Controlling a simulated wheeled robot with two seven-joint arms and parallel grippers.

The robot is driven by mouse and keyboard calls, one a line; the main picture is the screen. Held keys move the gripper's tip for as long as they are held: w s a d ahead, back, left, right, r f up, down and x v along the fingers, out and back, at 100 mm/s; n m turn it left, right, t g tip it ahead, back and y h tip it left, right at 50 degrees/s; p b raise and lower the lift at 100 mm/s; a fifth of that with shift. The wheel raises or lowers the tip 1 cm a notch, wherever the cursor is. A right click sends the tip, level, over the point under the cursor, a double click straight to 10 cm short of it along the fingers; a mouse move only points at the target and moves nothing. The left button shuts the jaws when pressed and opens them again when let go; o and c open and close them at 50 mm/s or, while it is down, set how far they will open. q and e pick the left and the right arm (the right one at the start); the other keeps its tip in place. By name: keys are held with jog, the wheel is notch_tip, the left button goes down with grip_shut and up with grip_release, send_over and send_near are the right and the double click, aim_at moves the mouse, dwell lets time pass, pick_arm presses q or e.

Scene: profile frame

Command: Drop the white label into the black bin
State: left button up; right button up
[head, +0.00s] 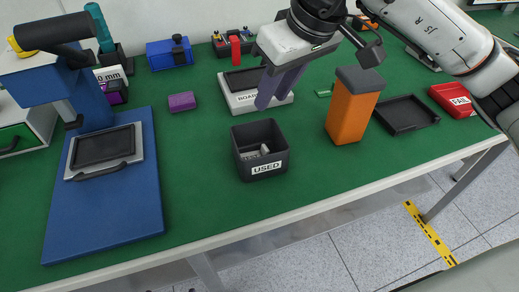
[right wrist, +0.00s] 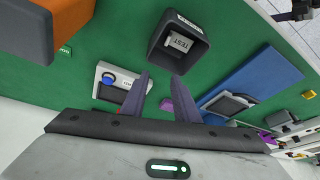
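The black bin (head: 244,170), marked USED, stands on the green table near its front edge. A white label (head: 251,155) lies inside it, partly hidden by the walls. The right wrist view shows the label (right wrist: 180,42) in the bin (right wrist: 203,57), with TEST printed on it. My right gripper (head: 273,102) hangs above and behind the bin, apart from it. In the right wrist view its two fingers (right wrist: 160,76) are spread with nothing between them. My left gripper is in neither view.
A white BOARD fixture (head: 240,101) sits behind the bin. An orange block with a grey top (head: 350,115) stands to its right, beside a black tray (head: 405,115) and a red FAIL box (head: 453,100). A blue press base (head: 115,215) is at left. Green table is clear around the bin.

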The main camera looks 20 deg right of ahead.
jog(key=v, duration=1)
